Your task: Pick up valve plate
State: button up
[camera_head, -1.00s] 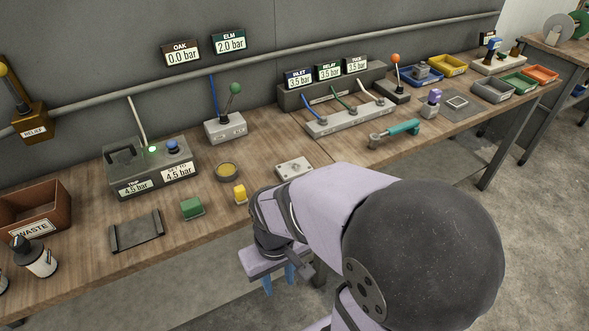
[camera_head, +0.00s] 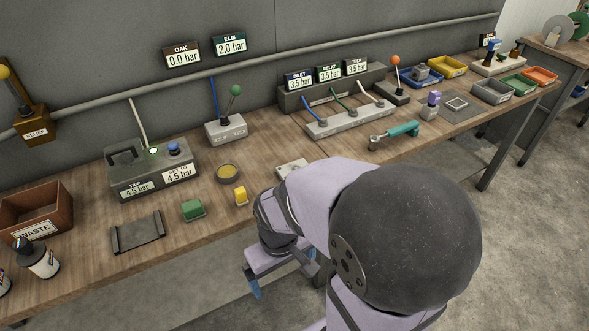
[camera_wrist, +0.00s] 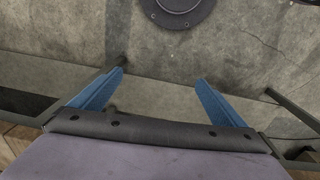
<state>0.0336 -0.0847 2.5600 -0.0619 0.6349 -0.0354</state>
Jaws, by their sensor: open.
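The valve plate, most likely the light metal plate with holes (camera_head: 289,167), lies flat on the wooden bench near its front edge. My arm hides much of it in the head view. My gripper (camera_wrist: 160,77) is open and empty, with two blue fingers spread apart in the wrist view. In the head view it hangs in front of the bench edge, with one blue finger clearly showing. The plate does not show in the wrist view, which looks onto the concrete floor.
A yellow block (camera_head: 240,196), a green block (camera_head: 193,209) and a round brass-coloured dish (camera_head: 228,172) are left of the plate. A grey manifold (camera_head: 350,119) stands behind it. A teal-handled tool (camera_head: 402,130) lies to the right. A dark grey tray (camera_head: 138,232) lies farther left.

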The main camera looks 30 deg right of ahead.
jog(key=w+d+f+n+t+p, duration=0.2)
jog(key=w+d+n+t+p, duration=0.1)
jog(key=w+d+n+p, duration=0.35)
jog(key=s+a+r+n+t+y+p, duration=0.1)
jog(key=a+r+n+t+y+p, duration=0.35)
jog(key=a+y+p, duration=0.45)
jog(key=w+d+r+m+t+h+b, duration=0.1)
jog(key=w+d+m+t+h+b, duration=0.1)
jog(key=d, duration=0.4)
jog(key=w+d+r+m+t+h+b, duration=0.1)
jog(key=w+d+m+t+h+b, duration=0.2)
jog(key=w+d+m+h, duration=0.2)
jog(key=w+d+r+m+t+h+b, duration=0.1)
jog(key=w+d+m+t+h+b, duration=0.2)
jog(key=d+m, duration=0.3)
jog(key=shift+w+d+m+h+b, duration=0.3)
jog(key=shift+w+m+h+b, duration=0.1)
jog(key=shift+h, duration=0.5)
jog(key=shift+w+p, duration=0.45)
jog(key=shift+w, duration=0.2)
jog(key=shift+f+p+x, duration=0.1)
jog(key=shift+p+x, duration=0.15)
jog(key=shift+x, duration=0.75)
jog(key=shift+f+p+x, duration=0.15)
jog(key=shift+p+x, duration=0.1)
jog(key=shift+x, duration=0.75)
